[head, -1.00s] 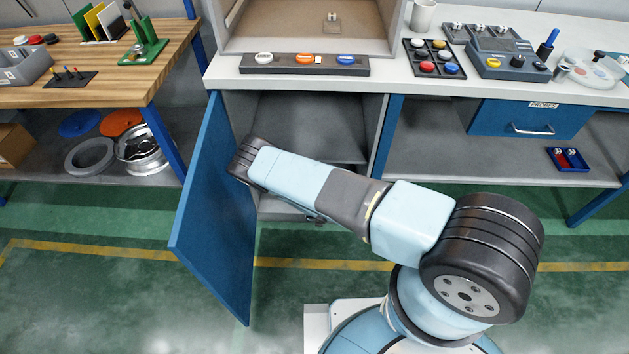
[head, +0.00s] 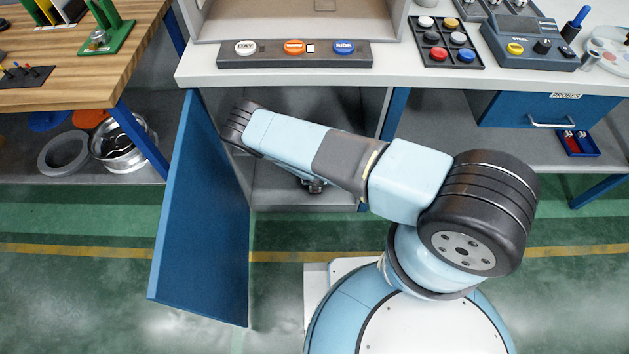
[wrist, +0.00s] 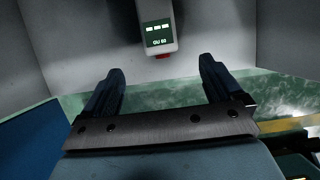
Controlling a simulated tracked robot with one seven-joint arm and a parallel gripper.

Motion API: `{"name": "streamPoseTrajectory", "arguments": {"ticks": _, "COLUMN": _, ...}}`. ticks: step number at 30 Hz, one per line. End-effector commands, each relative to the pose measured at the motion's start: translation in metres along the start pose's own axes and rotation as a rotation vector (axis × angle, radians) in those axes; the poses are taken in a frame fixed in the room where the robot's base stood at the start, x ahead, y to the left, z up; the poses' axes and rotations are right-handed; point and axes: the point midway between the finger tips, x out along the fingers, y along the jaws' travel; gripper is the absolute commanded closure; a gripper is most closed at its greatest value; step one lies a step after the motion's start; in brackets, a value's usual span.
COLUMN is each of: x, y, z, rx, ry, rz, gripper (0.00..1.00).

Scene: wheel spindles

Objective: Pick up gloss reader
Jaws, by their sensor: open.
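The gloss reader (wrist: 158,28) appears at the top centre of the wrist view, a pale grey body with a small lit display and a red part at its lower end. Its upper part is cut off by the picture edge. My gripper (wrist: 160,68) is open, one dark finger on each side, and the space between them is empty. The reader lies beyond the fingertips, roughly centred between them, apart from both. In the head view my arm covers part of the open cabinet, and neither the reader nor the gripper fingers can be made out.
The blue cabinet door (head: 205,220) stands open left of my arm. The counter (head: 390,55) above carries a button strip (head: 270,54), a tray of coloured pucks (head: 436,40) and a blue-grey instrument (head: 520,45). A wooden bench (head: 70,85) is at the left. Green floor in front is free.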

Motion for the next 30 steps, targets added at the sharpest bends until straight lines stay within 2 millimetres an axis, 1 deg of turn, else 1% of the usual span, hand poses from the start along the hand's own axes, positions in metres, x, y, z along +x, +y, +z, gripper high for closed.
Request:
{"name": "streamPoseTrajectory", "arguments": {"ticks": 5, "x": 0.007, "y": 0.000, "z": -0.001, "rx": 0.000, "ry": 0.000, "rz": 0.000, "gripper": 0.06}}
{"name": "streamPoseTrajectory", "arguments": {"ticks": 8, "x": 0.018, "y": 0.000, "z": 0.000, "rx": 0.001, "ry": 0.000, "rz": 0.001, "gripper": 0.06}}
{"name": "streamPoseTrajectory", "arguments": {"ticks": 21, "x": 0.086, "y": 0.000, "z": -0.001, "rx": 0.001, "ry": 0.000, "rz": 0.001, "gripper": 0.06}}
{"name": "streamPoseTrajectory", "arguments": {"ticks": 27, "x": 0.113, "y": 0.000, "z": -0.001, "rx": 0.001, "ry": 0.000, "rz": 0.001, "gripper": 0.06}}
{"name": "streamPoseTrajectory", "arguments": {"ticks": 30, "x": 0.123, "y": 0.000, "z": 0.000, "rx": 0.000, "ry": 0.000, "rz": 0.000, "gripper": 0.06}}
